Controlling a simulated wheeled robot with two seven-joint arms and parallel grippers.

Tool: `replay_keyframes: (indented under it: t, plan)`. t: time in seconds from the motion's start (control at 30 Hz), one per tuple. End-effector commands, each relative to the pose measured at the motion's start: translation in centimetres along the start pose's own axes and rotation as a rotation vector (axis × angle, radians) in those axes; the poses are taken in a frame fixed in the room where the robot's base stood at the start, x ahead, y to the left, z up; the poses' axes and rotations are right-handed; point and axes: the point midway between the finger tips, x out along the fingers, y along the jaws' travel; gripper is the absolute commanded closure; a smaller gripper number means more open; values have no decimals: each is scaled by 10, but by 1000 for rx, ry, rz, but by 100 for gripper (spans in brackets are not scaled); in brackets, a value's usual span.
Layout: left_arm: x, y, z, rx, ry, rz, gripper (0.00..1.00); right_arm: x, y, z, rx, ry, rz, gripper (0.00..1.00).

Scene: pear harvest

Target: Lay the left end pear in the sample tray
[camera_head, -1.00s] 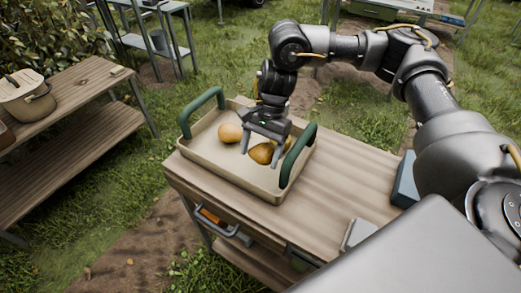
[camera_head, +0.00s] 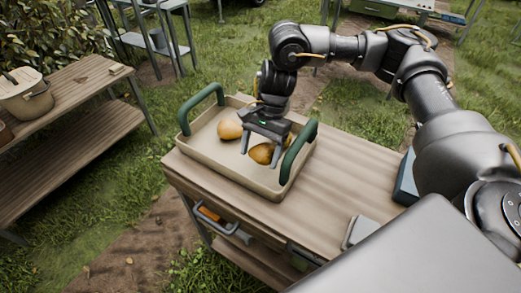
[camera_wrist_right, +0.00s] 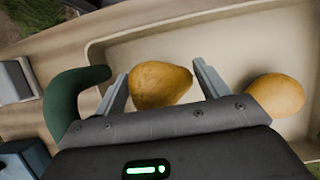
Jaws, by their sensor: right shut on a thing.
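The beige sample tray (camera_head: 225,172) with two green handles stands on the wooden table. My right gripper (camera_head: 260,157) points down inside it, its fingers on either side of a yellow-brown pear (camera_head: 261,153). The wrist view shows this pear (camera_wrist_right: 158,84) between the fingers, low over or on the tray floor; I cannot tell whether it touches. A second pear (camera_head: 229,129) lies in the tray to the left in the head view, and to the right in the wrist view (camera_wrist_right: 277,94), clear of the fingers. My left gripper is not in view.
The near green handle (camera_head: 298,154) rises close to the right gripper. A blue box (camera_head: 406,181) and a small grey object (camera_head: 359,233) are on the table's right part. A bench with a basket (camera_head: 26,97) stands at left. The table between tray and blue box is clear.

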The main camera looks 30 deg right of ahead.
Motion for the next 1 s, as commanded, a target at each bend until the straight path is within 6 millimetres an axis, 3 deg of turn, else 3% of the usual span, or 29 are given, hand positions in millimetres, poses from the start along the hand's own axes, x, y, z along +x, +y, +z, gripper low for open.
replay_keyframes:
  t: [1.0]
  plan:
    - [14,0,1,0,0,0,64,15,0,-6,0,0,0,53]
